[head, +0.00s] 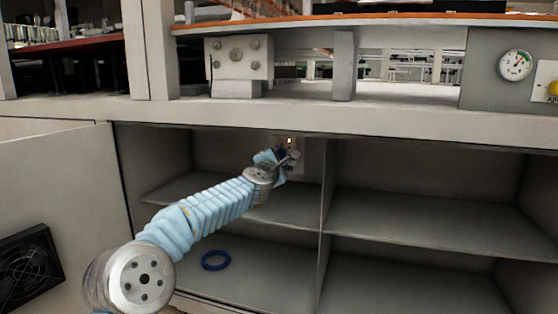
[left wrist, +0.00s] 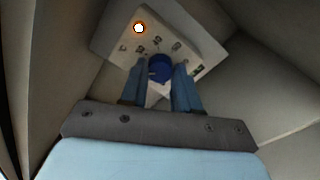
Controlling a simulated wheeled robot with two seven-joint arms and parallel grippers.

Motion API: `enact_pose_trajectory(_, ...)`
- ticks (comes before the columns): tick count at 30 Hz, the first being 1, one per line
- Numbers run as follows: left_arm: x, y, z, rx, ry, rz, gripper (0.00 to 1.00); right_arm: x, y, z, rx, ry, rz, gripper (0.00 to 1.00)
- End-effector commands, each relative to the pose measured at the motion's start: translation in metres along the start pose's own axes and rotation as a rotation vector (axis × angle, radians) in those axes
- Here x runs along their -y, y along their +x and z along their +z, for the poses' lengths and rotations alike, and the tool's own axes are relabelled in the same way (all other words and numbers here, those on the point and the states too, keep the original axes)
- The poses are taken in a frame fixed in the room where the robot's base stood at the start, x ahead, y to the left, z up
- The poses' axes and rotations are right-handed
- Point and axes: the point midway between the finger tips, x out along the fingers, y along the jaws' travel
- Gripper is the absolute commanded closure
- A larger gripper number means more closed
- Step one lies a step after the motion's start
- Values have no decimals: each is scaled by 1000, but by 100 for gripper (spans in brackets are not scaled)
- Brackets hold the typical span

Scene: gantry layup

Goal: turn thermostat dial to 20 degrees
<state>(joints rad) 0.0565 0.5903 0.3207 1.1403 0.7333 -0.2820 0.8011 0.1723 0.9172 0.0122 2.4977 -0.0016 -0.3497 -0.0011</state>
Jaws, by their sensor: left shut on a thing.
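The thermostat (left wrist: 190,25) is a pale plate with printed marks and a lit orange lamp near one corner. In the head view the thermostat (head: 304,158) is on the back wall of the open cabinet, mostly hidden behind my left gripper (head: 284,157). Its blue dial (left wrist: 159,68) sits between the fingers of my left gripper (left wrist: 167,84), which is shut on it. The numbers around the dial are too small to read, so I cannot tell its setting. My right gripper is not in view.
The cabinet has shelves (head: 420,228) and an upright divider (head: 326,210) right of the thermostat. A blue ring (head: 216,260) lies on the lower left shelf. An open door (head: 60,185) with a black fan (head: 28,268) stands at the left. A gauge (head: 515,65) is at upper right.

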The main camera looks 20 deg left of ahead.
Motion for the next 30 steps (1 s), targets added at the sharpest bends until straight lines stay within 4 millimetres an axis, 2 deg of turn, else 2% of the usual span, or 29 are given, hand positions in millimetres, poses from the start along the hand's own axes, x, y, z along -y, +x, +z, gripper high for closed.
enact_pose_trajectory(9,0,0,-2,-8,-96,-1,100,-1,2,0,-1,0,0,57)
enact_pose_trajectory(23,1,0,-2,-9,-109,-1,100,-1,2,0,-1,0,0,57)
enact_pose_trajectory(24,1,0,-2,-9,-109,-1,68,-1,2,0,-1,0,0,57)
enact_pose_trajectory(29,0,0,-1,-8,-109,-1,44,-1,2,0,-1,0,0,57)
enact_pose_trajectory(30,0,0,-1,-8,-109,-1,44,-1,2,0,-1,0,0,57)
